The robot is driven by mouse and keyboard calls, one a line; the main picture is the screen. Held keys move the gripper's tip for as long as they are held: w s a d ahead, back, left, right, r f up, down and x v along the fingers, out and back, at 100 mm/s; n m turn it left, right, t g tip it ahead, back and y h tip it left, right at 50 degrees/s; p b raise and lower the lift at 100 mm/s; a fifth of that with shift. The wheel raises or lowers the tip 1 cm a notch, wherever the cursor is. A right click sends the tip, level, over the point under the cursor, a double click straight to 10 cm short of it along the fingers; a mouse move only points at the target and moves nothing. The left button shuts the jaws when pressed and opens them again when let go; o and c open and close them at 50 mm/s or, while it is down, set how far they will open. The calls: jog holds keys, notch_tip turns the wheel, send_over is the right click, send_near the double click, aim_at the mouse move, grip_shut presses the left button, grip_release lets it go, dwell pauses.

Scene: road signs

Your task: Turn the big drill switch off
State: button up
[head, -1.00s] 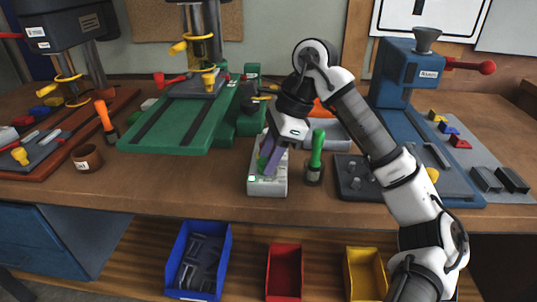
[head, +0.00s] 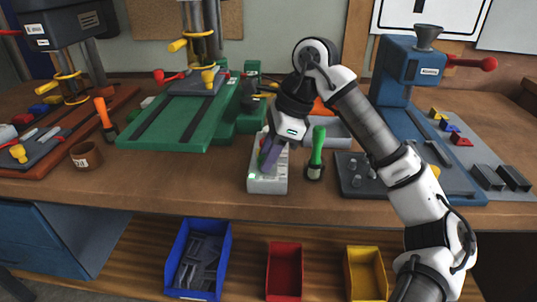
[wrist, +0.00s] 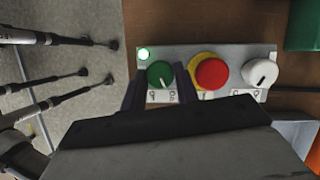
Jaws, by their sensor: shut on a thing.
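The control box (head: 268,186) is a light grey panel near the front edge of the bench. In the wrist view the box (wrist: 222,58) carries a green knob switch (wrist: 160,73), a red button (wrist: 212,73) on a yellow ring, and a white knob (wrist: 261,73). A small green lamp (wrist: 144,54) at its corner glows. My gripper (wrist: 160,86) is shut on the green knob, one dark finger on each side. The knob's pale pointer leans down and slightly right, between two small labels. In the head view my gripper (head: 268,156) hides much of the box.
A green machine base (head: 185,125) is on the left and a blue press (head: 400,75) on the right. Blue (head: 170,260), red (head: 285,283) and yellow (head: 366,285) bins sit below.

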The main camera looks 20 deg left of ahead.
jog(key=m+t+b, duration=0.1)
jog(key=m+b, duration=0.1)
jog(key=m, duration=0.1)
jog(key=m+t+b, duration=0.1)
jog(key=m+b, duration=0.1)
jog(key=m, duration=0.1)
jog(key=shift+s+f, duration=0.15)
jog(key=m+t+b, duration=0.2)
jog(key=m+b, duration=0.1)
jog(key=m, duration=0.1)
jog(key=shift+s+m, duration=0.15)
jog(key=shift+m, duration=0.25)
jog(key=o, duration=0.7)
jog(key=shift+c, duration=0.2)
jog(key=v, duration=0.7)
jog(key=p+v, duration=0.1)
jog(key=v, duration=0.6)
jog(key=shift+s+a, duration=0.15)
jog(key=shift+a, duration=0.05)
